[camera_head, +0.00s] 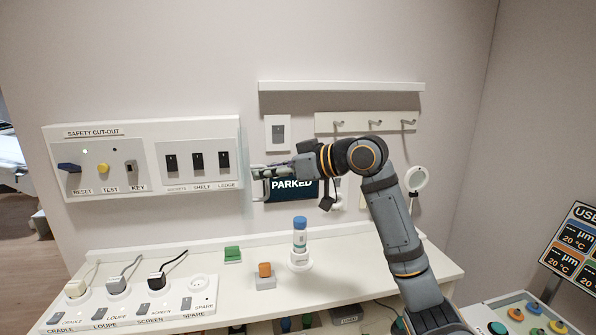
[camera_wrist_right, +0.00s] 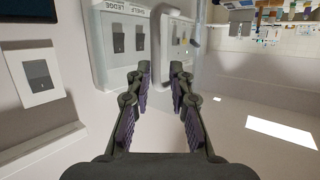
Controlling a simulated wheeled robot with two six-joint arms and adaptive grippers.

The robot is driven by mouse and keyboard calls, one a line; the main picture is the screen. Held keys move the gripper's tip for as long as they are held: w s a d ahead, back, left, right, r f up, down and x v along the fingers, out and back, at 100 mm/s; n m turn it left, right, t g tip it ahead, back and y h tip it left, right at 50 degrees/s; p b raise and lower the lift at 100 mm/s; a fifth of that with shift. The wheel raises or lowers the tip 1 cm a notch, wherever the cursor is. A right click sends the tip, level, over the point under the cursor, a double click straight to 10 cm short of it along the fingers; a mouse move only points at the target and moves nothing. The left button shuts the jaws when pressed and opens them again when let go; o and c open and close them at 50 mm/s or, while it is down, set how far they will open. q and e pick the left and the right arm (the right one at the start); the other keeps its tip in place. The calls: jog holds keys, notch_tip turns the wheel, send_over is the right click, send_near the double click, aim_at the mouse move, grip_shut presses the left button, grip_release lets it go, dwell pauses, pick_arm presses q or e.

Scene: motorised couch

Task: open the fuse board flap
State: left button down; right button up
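The fuse board (camera_head: 147,140) is a white wall box marked SAFETY CUT-OUT, with a blue lever, a yellow button and a key switch at left. Its right part, a pale panel (camera_head: 200,148) with several dark switches, looks closed; I cannot tell the flap's outline clearly. A pale loop handle (camera_head: 256,188) stands at the box's right edge; it also shows in the right wrist view (camera_wrist_right: 156,36), ahead of my fingertips. My right gripper (camera_head: 266,171) is beside that edge. My left gripper is out of view.
A wall switch plate (camera_head: 277,132), a dark PARKED screen (camera_head: 291,190) and a hook rail (camera_head: 367,122) are close to my right arm. Below, the shelf (camera_head: 340,262) bears a socket strip with plugs, a blue-capped bottle (camera_head: 299,235), and green and orange blocks.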

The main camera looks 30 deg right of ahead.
jog(key=s+d+b, duration=0.2)
jog(key=d+b, duration=0.2)
jog(key=d, duration=0.5)
jog(key=shift+s+d+r, duration=0.15)
jog(key=shift+d+r, duration=0.05)
jog(key=shift+d, duration=0.15)
dwell(0.3)
